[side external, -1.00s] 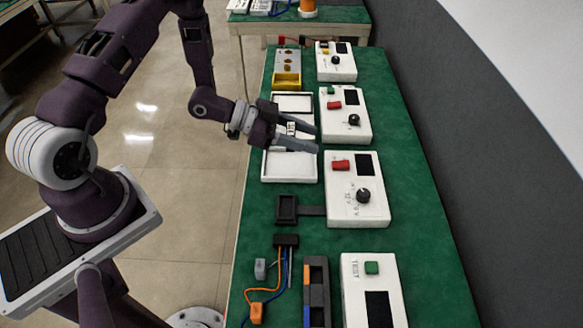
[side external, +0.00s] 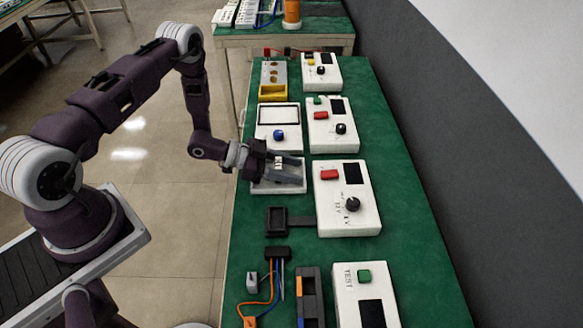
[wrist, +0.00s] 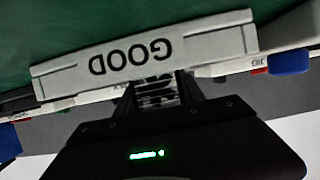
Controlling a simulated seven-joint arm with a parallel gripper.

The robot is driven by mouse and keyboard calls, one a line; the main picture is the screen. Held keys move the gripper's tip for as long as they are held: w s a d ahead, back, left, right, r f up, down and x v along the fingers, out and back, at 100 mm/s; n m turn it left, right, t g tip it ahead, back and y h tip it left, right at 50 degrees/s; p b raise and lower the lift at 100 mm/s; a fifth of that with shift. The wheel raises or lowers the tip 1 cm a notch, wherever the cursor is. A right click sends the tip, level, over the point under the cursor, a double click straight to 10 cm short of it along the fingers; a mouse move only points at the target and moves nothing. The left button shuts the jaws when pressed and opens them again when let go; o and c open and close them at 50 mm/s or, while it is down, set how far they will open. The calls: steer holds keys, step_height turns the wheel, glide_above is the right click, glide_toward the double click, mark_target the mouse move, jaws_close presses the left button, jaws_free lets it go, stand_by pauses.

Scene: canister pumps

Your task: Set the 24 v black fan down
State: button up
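My gripper (side external: 300,169) is over the nearer white tray (side external: 268,189), with its fingers pointing right. A small dark piece with pale markings, seemingly the black fan (side external: 279,162), sits between the fingers. In the wrist view the fan (wrist: 157,97) is a striped dark shape between the two fingers, mostly hidden by the gripper body. Its voltage label cannot be read. The wrist view shows a white tray wall (wrist: 150,52) marked GOOD, upside down, just beyond the fingertips. I cannot tell whether the fan touches the tray floor.
White testers with dials, including one beside the gripper (side external: 347,198), line the right. A black square fixture (side external: 276,221) stands in front. Wires and a dark bin (side external: 310,296) lie nearer.

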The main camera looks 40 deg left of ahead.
steer(key=o, duration=0.3)
steer(key=shift+o, duration=0.3)
